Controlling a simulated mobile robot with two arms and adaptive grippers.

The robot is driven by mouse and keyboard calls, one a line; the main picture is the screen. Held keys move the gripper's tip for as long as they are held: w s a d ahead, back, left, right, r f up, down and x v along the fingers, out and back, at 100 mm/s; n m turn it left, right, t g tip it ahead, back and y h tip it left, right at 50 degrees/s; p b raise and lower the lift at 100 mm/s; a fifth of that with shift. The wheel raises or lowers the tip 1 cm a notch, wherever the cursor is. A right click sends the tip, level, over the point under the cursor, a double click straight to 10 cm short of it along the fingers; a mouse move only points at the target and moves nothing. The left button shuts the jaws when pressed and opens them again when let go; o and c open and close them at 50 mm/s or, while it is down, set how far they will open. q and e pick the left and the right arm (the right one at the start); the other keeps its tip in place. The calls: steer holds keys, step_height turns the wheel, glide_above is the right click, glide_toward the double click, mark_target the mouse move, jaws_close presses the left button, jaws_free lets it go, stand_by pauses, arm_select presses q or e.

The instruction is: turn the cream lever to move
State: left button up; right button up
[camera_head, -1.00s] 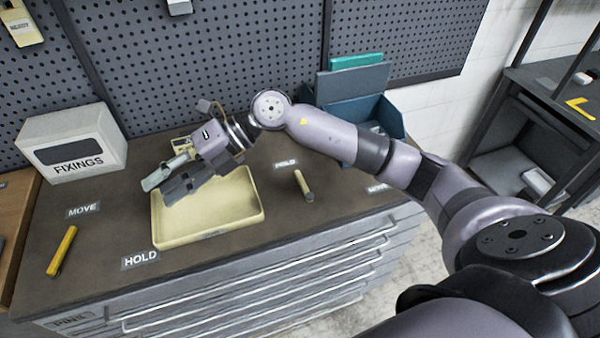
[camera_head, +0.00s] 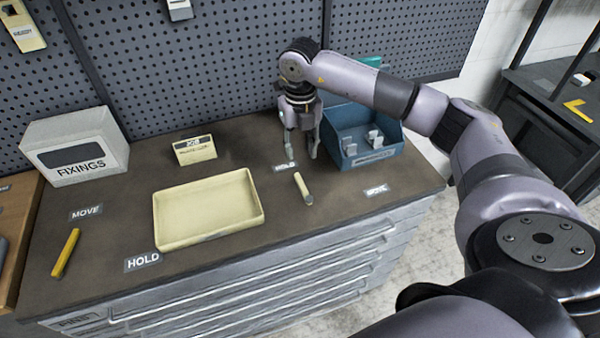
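The cream lever (camera_head: 303,188) lies on the dark bench top, right of the cream tray. It points at the HOLD label (camera_head: 284,167) behind it. A MOVE label (camera_head: 377,190) is to its right. My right gripper (camera_head: 301,155) points down just behind the lever, above the HOLD label. Its fingers are apart with nothing between them, and it looks clear of the lever. My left gripper is not in the view.
A cream tray (camera_head: 161,222) sits mid-bench, with a small cream card box (camera_head: 195,149) behind it. A blue bin (camera_head: 372,160) stands close right of my gripper. A yellow lever (camera_head: 65,253), with MOVE and HOLD labels, and a FIXINGS box (camera_head: 73,147) are left.

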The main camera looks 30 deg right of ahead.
mark_target(300, 180)
step_height(300, 180, down, 11)
steer(key=shift+r+p, duration=0.1)
steer(key=shift+p, duration=1.1)
steer(key=shift+c, duration=0.5)
jaws_close()
